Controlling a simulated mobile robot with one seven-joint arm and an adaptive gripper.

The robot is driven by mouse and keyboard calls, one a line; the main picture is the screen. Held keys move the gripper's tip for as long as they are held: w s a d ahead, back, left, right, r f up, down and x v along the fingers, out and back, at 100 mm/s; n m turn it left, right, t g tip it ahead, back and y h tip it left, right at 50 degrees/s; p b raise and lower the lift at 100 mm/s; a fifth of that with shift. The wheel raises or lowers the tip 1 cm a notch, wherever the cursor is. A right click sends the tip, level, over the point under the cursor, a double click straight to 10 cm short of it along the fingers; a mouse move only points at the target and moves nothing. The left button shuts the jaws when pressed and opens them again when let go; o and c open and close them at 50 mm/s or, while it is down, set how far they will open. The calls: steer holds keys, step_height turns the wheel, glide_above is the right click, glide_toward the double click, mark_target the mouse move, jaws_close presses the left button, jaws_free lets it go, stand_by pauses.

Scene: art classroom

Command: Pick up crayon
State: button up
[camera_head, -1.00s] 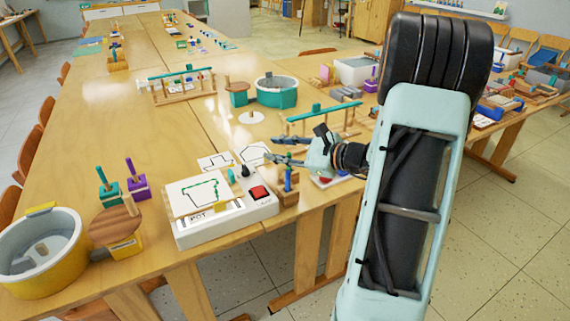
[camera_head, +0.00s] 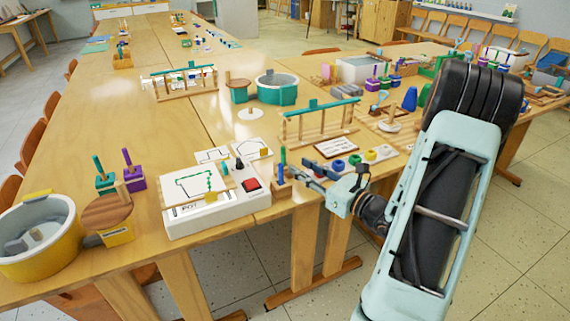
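I cannot make out for certain which thing is the crayon. A thin upright stick, blue-green (camera_head: 282,158), stands in a small wooden block (camera_head: 281,189) at the right end of the white box. My gripper (camera_head: 296,176) is just right of this stick, at the table's front edge, its fingers pointing left toward it. The fingers look parted with nothing between them. At this size I cannot tell whether a finger touches the stick.
The white box (camera_head: 215,212) with a red button lies left of the gripper. Behind are a wooden rack (camera_head: 318,122) and a row of small coloured pots (camera_head: 354,160). A yellow tub (camera_head: 65,245) stands at the far left.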

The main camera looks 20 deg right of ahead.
mark_target(284, 157)
steer(key=x, duration=0.2)
steer(key=b+x, duration=0.1)
steer(key=x, duration=0.4)
steer(key=shift+w+a+r, duration=0.15)
steer(key=shift+a+r, duration=0.05)
steer(key=shift+a, duration=0.15)
steer(key=shift+c, duration=0.5)
jaws_close()
